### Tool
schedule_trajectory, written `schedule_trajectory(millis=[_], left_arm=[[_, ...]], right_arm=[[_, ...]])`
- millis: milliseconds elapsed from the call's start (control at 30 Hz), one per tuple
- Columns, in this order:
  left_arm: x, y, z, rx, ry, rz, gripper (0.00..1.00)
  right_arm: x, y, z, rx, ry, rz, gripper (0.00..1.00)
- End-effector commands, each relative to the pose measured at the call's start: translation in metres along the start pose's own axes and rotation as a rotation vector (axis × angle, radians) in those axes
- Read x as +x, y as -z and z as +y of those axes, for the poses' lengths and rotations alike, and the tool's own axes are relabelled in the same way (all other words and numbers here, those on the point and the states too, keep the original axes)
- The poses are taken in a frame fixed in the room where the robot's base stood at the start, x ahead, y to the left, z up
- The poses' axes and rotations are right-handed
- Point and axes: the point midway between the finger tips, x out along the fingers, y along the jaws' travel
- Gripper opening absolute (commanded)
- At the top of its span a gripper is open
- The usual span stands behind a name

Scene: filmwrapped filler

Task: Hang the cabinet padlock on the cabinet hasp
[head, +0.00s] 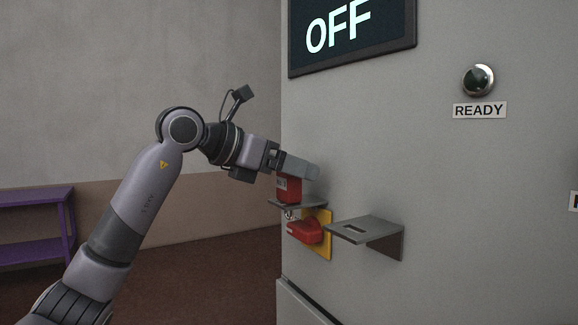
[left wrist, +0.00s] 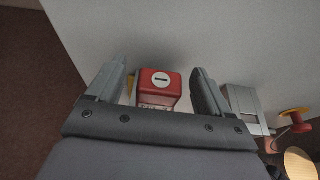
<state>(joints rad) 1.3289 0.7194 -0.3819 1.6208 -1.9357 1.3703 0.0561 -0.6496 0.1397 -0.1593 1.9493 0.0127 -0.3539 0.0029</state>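The red padlock (head: 289,190) stands on a small grey shelf (head: 284,203) on the cabinet's front. In the left wrist view its red top with a white disc (left wrist: 159,82) shows between my fingers. My left gripper (head: 298,168) is at the padlock from above; its two fingers (left wrist: 158,90) are spread on either side, with visible gaps. Its shackle cannot be made out. A grey bracket with a slot (head: 380,229), perhaps the hasp, sticks out from the cabinet to the right of the shelf. My right gripper is not in view.
A red rotary handle (head: 305,231) on a yellow plate (head: 325,219) sits just below the shelf. The cabinet front (head: 440,160) carries an OFF screen (head: 352,35) and a READY button (head: 478,80). A purple rack (head: 38,197) stands far left.

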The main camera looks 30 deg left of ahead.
Motion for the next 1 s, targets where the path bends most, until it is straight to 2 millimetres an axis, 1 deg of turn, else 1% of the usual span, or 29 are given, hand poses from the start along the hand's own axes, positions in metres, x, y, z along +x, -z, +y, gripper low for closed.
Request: schedule_trajectory(millis=[167, 267, 367, 500, 600, 700, 800, 1000], left_arm=[[0.0, 0.0, 0.0, 0.0, 0.0, 0.001, 0.81], [-0.007, 0.0, 0.001, 0.0, -0.002, -0.002, 0.81], [-0.022, 0.001, 0.001, 0.0, -0.004, -0.001, 0.81], [-0.046, 0.001, 0.001, 0.001, -0.004, -0.002, 0.81], [-0.059, 0.001, 0.001, 0.001, -0.003, -0.002, 0.81], [-0.068, 0.0, 0.0, 0.0, -0.002, -0.001, 0.81], [-0.071, 0.0, 0.0, 0.0, -0.001, 0.0, 0.81], [-0.072, 0.0, 0.0, 0.0, 0.0, 0.0, 0.81]], right_arm=[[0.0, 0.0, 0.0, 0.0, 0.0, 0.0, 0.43], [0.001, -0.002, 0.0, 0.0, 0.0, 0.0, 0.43], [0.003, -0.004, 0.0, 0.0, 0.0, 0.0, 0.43], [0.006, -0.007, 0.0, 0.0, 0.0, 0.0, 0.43], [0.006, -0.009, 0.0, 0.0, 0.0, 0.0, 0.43], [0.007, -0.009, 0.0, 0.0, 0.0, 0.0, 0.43], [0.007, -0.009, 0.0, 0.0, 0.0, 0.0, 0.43], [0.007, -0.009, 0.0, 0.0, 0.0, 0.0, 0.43]])
